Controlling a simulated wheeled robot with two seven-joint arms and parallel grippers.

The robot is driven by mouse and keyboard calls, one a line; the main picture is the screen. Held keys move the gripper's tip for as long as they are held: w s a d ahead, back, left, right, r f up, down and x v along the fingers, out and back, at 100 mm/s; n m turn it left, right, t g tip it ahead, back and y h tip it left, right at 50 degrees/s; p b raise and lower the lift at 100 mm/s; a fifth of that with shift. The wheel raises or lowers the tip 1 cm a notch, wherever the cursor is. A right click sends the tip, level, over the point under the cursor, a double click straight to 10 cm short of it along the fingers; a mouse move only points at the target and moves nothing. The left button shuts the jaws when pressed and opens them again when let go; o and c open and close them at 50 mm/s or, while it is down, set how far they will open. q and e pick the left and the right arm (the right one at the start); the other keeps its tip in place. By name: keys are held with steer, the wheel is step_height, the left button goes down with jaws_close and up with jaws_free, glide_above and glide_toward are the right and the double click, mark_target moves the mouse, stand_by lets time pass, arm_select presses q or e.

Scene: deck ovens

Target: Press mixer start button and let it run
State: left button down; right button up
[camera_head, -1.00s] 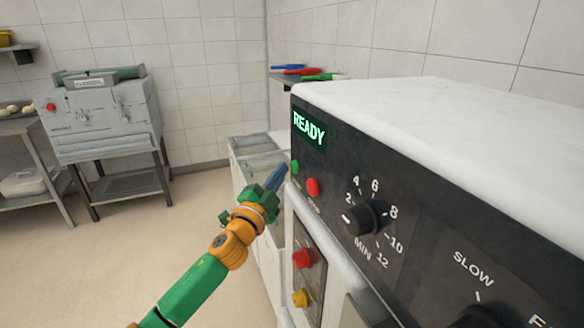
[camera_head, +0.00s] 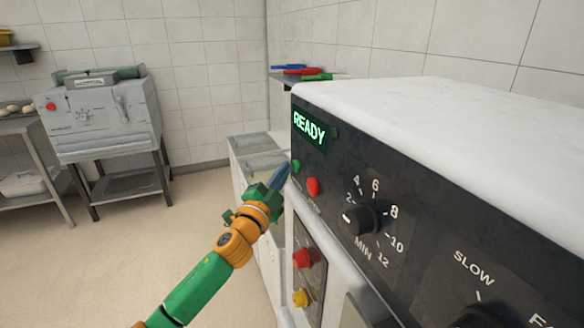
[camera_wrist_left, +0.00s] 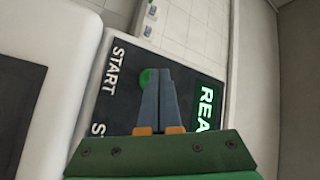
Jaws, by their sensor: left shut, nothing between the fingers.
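The mixer's dark control panel (camera_head: 330,170) is on the right in the head view, with a lit green READY display (camera_head: 309,130). The green start button (camera_head: 296,166) is at the panel's left edge, beside a red button (camera_head: 313,186). My left gripper (camera_head: 283,168) is shut and empty, its blue-grey fingertips just left of the green button. In the left wrist view the shut fingers (camera_wrist_left: 158,72) partly cover the green button (camera_wrist_left: 145,77), next to the START label (camera_wrist_left: 115,70). I cannot tell whether they touch it. My right gripper is not in view.
The panel also carries a minutes dial (camera_head: 364,218) and a speed knob. Below are a red button (camera_head: 303,258) and a yellow button (camera_head: 301,297). A grey machine (camera_head: 103,115) stands at the back left. The floor (camera_head: 80,265) between is clear.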

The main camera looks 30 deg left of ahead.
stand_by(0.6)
arm_select(q)
steer(key=shift+s+a, duration=0.45)
steer(key=shift+s, duration=0.1)
steer(key=s+a, duration=0.3)
steer(key=shift+s+a, duration=0.1)
steer(key=shift+s, duration=0.3)
steer(key=shift+f, duration=0.1)
stand_by(0.4)
